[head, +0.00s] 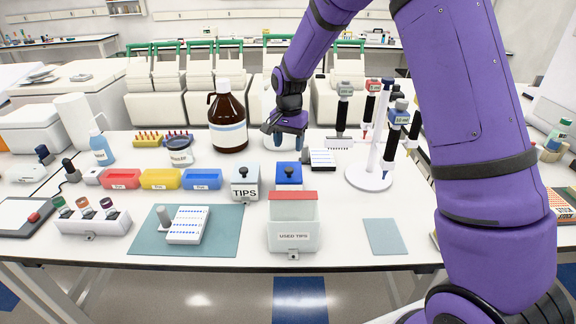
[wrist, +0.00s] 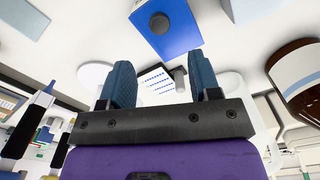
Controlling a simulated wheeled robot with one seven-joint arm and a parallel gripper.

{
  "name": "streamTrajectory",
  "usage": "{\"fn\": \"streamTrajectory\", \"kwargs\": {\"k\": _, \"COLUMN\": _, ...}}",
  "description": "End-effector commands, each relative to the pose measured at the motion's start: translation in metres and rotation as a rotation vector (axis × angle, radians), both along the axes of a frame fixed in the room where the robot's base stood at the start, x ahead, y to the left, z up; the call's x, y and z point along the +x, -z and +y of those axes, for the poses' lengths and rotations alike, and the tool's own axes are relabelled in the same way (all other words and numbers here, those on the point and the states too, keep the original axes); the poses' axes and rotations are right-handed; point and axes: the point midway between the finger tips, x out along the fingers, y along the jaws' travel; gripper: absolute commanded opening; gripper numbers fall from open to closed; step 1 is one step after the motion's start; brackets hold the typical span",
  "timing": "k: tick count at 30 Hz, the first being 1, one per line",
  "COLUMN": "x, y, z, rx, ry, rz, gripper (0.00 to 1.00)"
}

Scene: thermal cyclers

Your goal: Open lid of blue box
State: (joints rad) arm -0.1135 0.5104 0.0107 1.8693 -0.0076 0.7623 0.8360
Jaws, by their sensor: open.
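The TIPS box (head: 245,189) is close on the left, the USED TIPS bin (head: 293,235) in front. A white rack (head: 322,158) lies just right, and a pipette stand (head: 370,179) is further right. A brown bottle (head: 228,136) stands behind left.

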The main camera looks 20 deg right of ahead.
Motion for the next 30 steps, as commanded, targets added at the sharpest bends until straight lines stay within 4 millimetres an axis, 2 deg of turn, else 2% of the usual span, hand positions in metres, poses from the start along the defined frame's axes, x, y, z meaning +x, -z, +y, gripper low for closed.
{"fn": "streamTrajectory", "kwargs": {"k": 9, "x": -0.001, "y": 0.057, "z": 0.000, "rx": 0.001, "ry": 0.000, "rz": 0.002, "gripper": 0.57}}
{"fn": "streamTrajectory", "kwargs": {"k": 15, "x": -0.001, "y": 0.080, "z": 0.000, "rx": 0.000, "ry": 0.000, "rz": 0.001, "gripper": 0.57}}
{"fn": "streamTrajectory", "kwargs": {"k": 20, "x": 0.000, "y": 0.087, "z": 0.000, "rx": 0.000, "ry": -0.001, "rz": -0.001, "gripper": 0.57}}
{"fn": "streamTrajectory", "kwargs": {"k": 28, "x": 0.000, "y": 0.088, "z": 0.000, "rx": 0.000, "ry": -0.001, "rz": -0.001, "gripper": 0.57}}
{"fn": "streamTrajectory", "kwargs": {"k": 29, "x": 0.000, "y": 0.088, "z": 0.000, "rx": 0.000, "ry": -0.001, "rz": -0.001, "gripper": 0.52}}
{"fn": "streamTrajectory", "kwargs": {"k": 30, "x": 0.000, "y": 0.088, "z": 0.000, "rx": 0.000, "ry": -0.001, "rz": -0.001, "gripper": 0.43}}
